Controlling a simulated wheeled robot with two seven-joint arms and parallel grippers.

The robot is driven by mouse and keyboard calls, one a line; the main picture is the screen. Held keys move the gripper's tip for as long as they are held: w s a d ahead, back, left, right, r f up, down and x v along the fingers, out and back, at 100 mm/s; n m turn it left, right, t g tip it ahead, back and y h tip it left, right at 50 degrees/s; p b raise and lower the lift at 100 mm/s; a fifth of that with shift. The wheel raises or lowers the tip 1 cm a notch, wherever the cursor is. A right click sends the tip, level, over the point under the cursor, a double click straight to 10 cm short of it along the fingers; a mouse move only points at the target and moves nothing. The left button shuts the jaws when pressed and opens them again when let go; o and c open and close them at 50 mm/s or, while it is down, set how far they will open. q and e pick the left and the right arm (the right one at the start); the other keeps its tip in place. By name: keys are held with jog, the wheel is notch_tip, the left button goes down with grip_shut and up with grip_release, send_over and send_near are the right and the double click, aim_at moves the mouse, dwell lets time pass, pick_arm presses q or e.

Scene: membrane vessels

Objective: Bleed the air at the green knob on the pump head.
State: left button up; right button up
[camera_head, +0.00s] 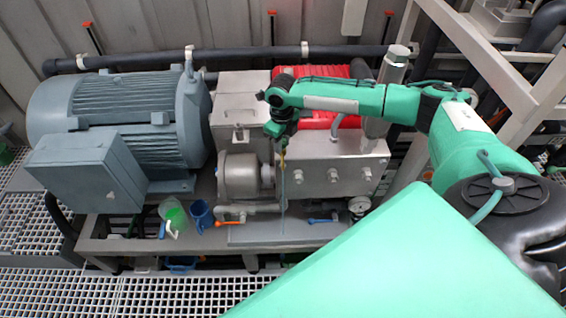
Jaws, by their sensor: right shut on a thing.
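The pump head is a bare metal block (335,172) with several round bolt heads, right of centre. My right gripper (282,156) is in front of its upper left part, pointing down, with yellowish fingertips. It is shut on a thin blue-grey rod (284,200) that hangs straight down in front of the pump. The rod's lower end is near the front plate. I cannot make out a green knob on the pump head; my gripper and arm cover part of it. My left gripper is not in view.
A big grey motor (130,115) stands left. On the front ledge are a clear jug with green in it (172,215), a blue mug (200,214), an orange-handled valve (228,223), a blue handle (325,220) and a gauge (359,205). A red cover (335,78) lies behind.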

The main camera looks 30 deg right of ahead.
jog(key=shift+r+m+p, duration=0.35)
jog(key=shift+m+p, duration=0.15)
jog(key=shift+m, duration=0.1)
jog(key=shift+f+m+p, duration=0.2)
jog(key=shift+m+p, duration=0.1)
jog(key=shift+m, duration=0.3)
jog(key=m+p, duration=0.2)
jog(key=shift+r+p, duration=0.25)
jog(key=shift+p, duration=0.15)
jog(key=shift+f+m+p, duration=0.1)
jog(key=shift+m+p, duration=0.3)
jog(key=shift+m, duration=0.2)
jog(key=shift+f+m, duration=0.2)
jog(key=shift+m, duration=0.3)
jog(key=m+p, duration=0.2)
jog(key=p, duration=0.1)
jog(key=shift+r+m, duration=0.2)
jog(key=shift+m, duration=0.1)
jog(key=shift+m+p, duration=0.3)
jog(key=shift+m, duration=0.2)
jog(key=shift+d+f+m, duration=0.1)
jog(key=shift+f+m, duration=0.15)
jog(key=shift+m, duration=0.15)
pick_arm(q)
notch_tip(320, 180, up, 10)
pick_arm(e)
jog(key=o, duration=1)
jog(key=shift+c, duration=0.2)
